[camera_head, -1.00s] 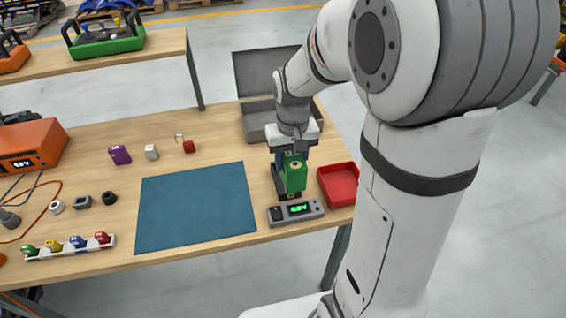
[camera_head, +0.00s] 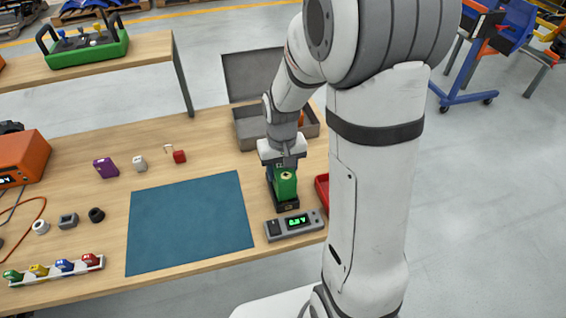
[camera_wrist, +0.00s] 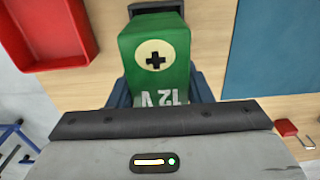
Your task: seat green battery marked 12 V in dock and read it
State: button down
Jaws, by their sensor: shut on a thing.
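The green battery (camera_head: 286,186) is upright in my gripper (camera_head: 284,174), which is shut on it. The wrist view shows the battery (camera_wrist: 160,60) with a plus mark on a pale disc and "12 V" on its side. A black dock (camera_head: 287,204) is directly under the battery in the head view. Its dark edge (camera_wrist: 155,6) shows beyond the battery in the wrist view. I cannot tell whether the battery is fully down in it. A grey meter (camera_head: 294,224) with lit green digits is just in front; the digits are too small to read surely.
A red tray (camera_head: 322,188) is close to the right, partly behind my arm. A blue mat (camera_head: 190,222) lies clear to the left. An open grey case (camera_head: 250,128) stands behind. A white rack (camera_head: 60,272) of small coloured pieces is at the front left.

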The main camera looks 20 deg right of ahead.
jog(key=shift+f, duration=1.55)
jog(key=shift+f, duration=0.2)
jog(key=c, duration=0.7)
grip_release()
